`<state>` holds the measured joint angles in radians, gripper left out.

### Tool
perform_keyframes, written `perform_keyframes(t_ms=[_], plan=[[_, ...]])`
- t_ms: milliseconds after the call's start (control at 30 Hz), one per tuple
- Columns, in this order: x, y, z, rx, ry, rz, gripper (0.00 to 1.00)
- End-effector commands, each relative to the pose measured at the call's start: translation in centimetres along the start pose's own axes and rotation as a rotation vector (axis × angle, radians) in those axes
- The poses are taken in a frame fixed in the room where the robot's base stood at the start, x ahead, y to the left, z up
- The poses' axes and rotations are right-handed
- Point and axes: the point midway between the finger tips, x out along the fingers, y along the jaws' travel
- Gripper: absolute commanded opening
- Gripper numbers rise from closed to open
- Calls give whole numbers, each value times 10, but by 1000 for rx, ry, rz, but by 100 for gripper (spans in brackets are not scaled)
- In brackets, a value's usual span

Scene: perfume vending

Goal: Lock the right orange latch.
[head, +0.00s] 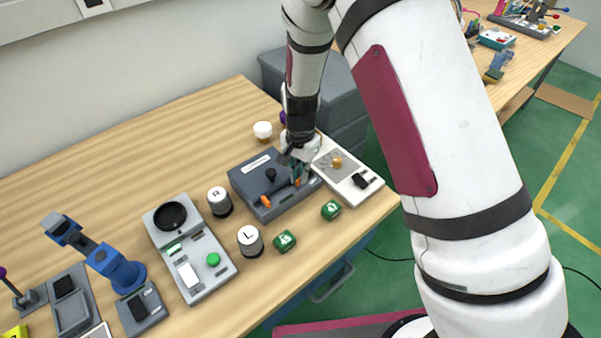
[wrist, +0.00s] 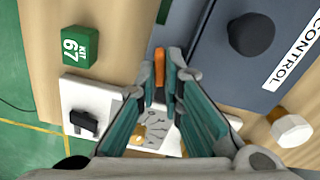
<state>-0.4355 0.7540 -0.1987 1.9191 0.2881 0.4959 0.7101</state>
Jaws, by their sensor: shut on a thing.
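The dark grey control box (head: 240,178) sits on the wooden table, with a black knob (head: 271,175) on top. Its left orange latch (head: 266,201) shows at the front edge. The right orange latch (head: 298,183) is mostly hidden by my gripper (head: 300,172) in the head view. In the wrist view, the right orange latch (wrist: 158,61) stands between the fingertips of my gripper (wrist: 163,74), beside the box edge. The jaws are shut on this latch. The latch's exact angle is hard to tell.
A white panel (head: 352,187) with a black switch stands right of the box. Two green kit cubes (head: 285,241) (head: 331,210) lie in front. Round R (head: 219,202) and L (head: 250,241) pieces stand left. A white-capped item (head: 263,131) stands behind.

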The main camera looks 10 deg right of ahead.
Motion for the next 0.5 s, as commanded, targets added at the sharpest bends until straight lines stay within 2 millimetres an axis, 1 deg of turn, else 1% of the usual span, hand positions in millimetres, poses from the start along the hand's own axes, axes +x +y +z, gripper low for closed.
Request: perform_keyframes(t_ms=[500], plan=[[0,-2,0,-490,0,-1,0]])
